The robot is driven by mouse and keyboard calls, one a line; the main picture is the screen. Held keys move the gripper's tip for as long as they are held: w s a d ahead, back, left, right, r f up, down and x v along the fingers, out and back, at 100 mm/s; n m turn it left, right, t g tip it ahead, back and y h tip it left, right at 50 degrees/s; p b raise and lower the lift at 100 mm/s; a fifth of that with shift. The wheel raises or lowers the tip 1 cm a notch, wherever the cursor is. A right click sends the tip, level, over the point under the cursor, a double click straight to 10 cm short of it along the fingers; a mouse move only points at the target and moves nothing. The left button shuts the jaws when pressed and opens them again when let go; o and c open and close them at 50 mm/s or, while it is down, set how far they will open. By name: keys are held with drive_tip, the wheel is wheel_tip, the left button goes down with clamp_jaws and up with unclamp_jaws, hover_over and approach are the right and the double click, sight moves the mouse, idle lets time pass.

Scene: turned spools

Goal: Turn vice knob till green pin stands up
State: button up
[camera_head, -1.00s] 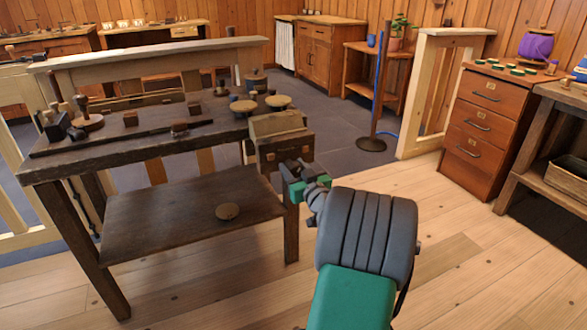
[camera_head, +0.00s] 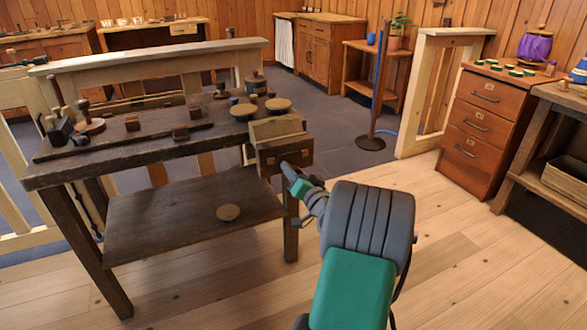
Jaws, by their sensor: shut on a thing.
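The wooden vice (camera_head: 284,150) is mounted on the right end of the dark workbench (camera_head: 165,145), with a pale upper jaw and a dark front block. My gripper (camera_head: 286,170) is at the lower right of the vice's front face, seen from behind and small. It is shut on the vice knob, which my fingers and wrist hide. The green patch by the fingers belongs to my gripper. I cannot make out the green pin.
Two round wooden discs (camera_head: 278,104) and several small blocks and turned pieces lie on the bench top. A lower shelf (camera_head: 190,208) holds one disc. A blue post (camera_head: 378,85) on a round base and a drawer cabinet (camera_head: 480,125) stand right. The floor between is clear.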

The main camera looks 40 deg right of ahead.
drive_tip(key=m+p, duration=0.2)
drive_tip(key=m, duration=0.2)
drive_tip(key=shift+f+m+p, duration=0.1)
drive_tip(key=shift+m+p, duration=0.25)
drive_tip(key=shift+m, duration=0.05)
drive_tip(key=m+p, duration=0.2)
drive_tip(key=m, duration=0.1)
drive_tip(key=shift+m+p, duration=0.3)
drive_tip(key=m+p, duration=0.3)
drive_tip(key=m, duration=0.2)
drive_tip(key=shift+s+f+p, duration=0.1)
drive_tip(key=shift+f+p, duration=0.1)
drive_tip(key=shift+p, duration=0.2)
drive_tip(key=shift+f+m+p, duration=0.2)
drive_tip(key=shift+m+p, duration=0.75)
drive_tip(key=shift+m, duration=0.85)
drive_tip(key=shift+f, duration=0.1)
drive_tip(key=o, duration=1.1)
drive_tip(key=shift+s, duration=0.1)
drive_tip(key=shift+c, duration=0.2)
drive_tip(key=o, duration=0.3)
drive_tip(key=shift+r, duration=0.2)
